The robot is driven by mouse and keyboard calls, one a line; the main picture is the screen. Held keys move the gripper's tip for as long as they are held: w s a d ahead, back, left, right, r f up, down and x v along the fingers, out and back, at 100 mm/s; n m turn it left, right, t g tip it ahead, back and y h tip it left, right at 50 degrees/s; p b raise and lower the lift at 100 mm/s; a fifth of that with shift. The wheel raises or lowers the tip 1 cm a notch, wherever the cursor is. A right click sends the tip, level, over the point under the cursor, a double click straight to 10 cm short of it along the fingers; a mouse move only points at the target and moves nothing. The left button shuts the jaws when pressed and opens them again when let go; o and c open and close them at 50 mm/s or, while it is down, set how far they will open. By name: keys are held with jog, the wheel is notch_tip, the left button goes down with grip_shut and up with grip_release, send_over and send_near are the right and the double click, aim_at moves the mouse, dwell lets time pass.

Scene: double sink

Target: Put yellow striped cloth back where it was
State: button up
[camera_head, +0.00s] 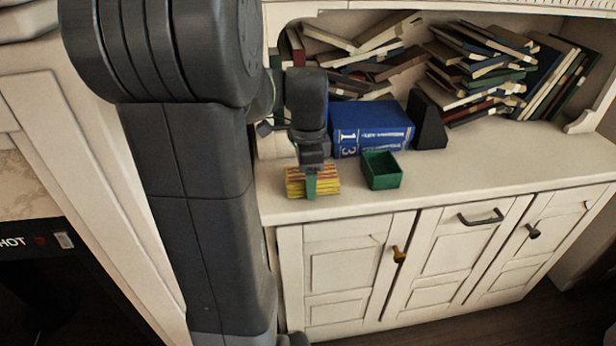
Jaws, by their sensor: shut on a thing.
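The yellow striped cloth (327,182), yellow with red stripes, is a small block-like bundle at the left end of the white counter. My gripper (311,185) points down onto it and is shut on it. A green fingertip shows against the front of the cloth; the far finger is hidden. I cannot tell whether the cloth touches the counter or is held just above it.
A small open green box (381,171) stands just right of the cloth. Behind it are a thick blue book (370,126) and a black bookend (427,120). Piled books (480,65) fill the shelf. The white counter (500,160) is clear to the right.

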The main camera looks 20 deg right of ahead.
jog(key=shift+f, duration=0.2)
jog(key=o, duration=1)
jog(key=shift+r, duration=0.15)
notch_tip(320, 180, up, 12)
jog(key=p, duration=0.3)
jog(key=shift+r, duration=0.1)
